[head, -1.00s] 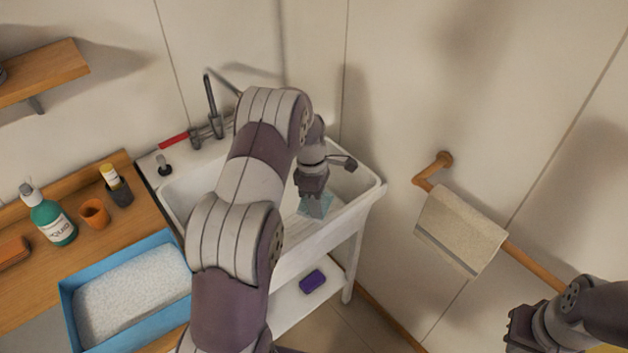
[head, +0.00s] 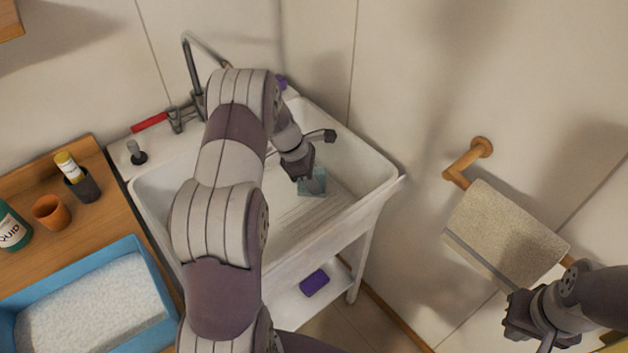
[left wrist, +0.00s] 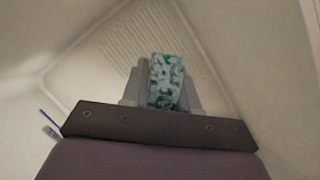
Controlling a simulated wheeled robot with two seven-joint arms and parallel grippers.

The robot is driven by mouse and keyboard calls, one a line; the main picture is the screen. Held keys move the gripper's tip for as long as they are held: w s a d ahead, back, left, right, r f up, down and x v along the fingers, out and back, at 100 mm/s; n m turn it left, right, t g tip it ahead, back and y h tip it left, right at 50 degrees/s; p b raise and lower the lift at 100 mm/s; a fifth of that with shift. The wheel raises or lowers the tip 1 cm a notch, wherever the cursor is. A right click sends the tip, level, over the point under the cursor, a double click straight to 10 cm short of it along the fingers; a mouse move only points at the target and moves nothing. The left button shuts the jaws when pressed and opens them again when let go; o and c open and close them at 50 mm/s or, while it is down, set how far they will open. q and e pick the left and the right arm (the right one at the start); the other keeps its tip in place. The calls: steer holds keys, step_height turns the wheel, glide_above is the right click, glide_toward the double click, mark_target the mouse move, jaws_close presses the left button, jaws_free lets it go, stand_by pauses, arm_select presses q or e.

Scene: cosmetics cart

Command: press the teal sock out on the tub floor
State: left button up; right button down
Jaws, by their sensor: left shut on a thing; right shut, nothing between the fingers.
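The teal sock (head: 314,182) shows as a pale teal patch at the tip of my left gripper (head: 303,176), inside the white tub (head: 345,212). In the left wrist view the sock (left wrist: 166,84) is teal and white patterned, and the fingers (left wrist: 160,95) are shut on it. The tub's ribbed floor (left wrist: 120,42) lies beyond it. I cannot tell whether the sock touches the floor. My right gripper (head: 520,318) is shut and empty at the lower right, away from the tub.
A tap (head: 190,65) and a red handle (head: 149,122) stand behind the tub. A blue tray (head: 150,275) of white granules and an orange cup (head: 50,211) are on the wooden counter at left. A towel (head: 510,235) hangs on a rail. A purple block (head: 314,282) lies on the shelf below.

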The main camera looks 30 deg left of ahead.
arm_select(q)
step_height(320, 180, down, 11)
steer(key=b, duration=1)
steer(key=shift+s+d, duration=0.1)
steer(key=shift+s, duration=0.05)
steer(key=shift+r, duration=0.1)
steer(key=shift+f, duration=0.6)
steer(key=shift+s+p, duration=0.15)
steer(key=shift+p, duration=0.15)
stand_by(0.7)
steer(key=shift+p, duration=1.15)
stand_by(1.9)
steer(key=shift+p, duration=0.4)
stand_by(1.2)
